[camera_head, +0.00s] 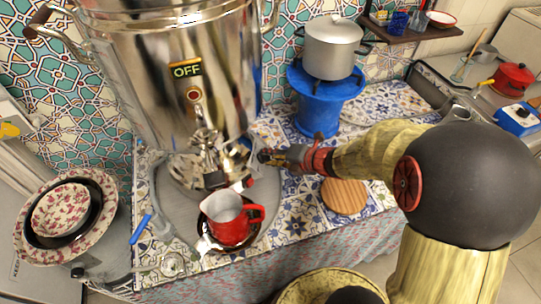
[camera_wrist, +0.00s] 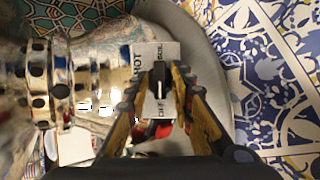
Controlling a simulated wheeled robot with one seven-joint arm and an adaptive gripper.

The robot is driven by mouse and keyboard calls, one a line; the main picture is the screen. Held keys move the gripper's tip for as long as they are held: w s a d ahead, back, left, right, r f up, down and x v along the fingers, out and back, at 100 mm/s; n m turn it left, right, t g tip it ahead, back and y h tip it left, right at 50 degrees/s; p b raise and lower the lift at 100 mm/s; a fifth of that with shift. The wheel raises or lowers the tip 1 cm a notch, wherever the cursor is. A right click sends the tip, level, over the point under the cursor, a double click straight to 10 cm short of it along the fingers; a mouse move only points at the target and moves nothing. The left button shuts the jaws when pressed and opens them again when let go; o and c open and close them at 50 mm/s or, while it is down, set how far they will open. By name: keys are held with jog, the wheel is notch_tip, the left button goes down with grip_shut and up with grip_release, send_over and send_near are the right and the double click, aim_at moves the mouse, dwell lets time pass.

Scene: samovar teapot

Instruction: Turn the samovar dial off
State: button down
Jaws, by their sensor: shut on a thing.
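The tall shiny metal samovar (camera_head: 200,110) stands on a round grey tray at the left of the table. A sign (camera_head: 186,69) on its body reads OFF. In the wrist view, the black dial (camera_wrist: 158,70) sits on a pale plate (camera_wrist: 168,50) with lettering, where HOT and OFF can be read. The knob points roughly along the picture's vertical. My gripper (camera_head: 266,157) reaches the samovar's lower right side. In the wrist view, my gripper (camera_wrist: 159,84) has one finger on each side of the dial and is shut on it. The gripper hides the dial in the head view.
A red pitcher (camera_head: 232,230) stands below the samovar's tap, close to my gripper. A round wooden board (camera_head: 344,196) lies to the right. A blue stand (camera_head: 321,100) with a metal pot (camera_head: 333,47) is behind. Patterned bowls (camera_head: 62,210) are at the left.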

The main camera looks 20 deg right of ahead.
jog(key=c, duration=1.8)
grip_release()
jog(key=shift+c, duration=0.2)
jog(key=v, duration=1.2)
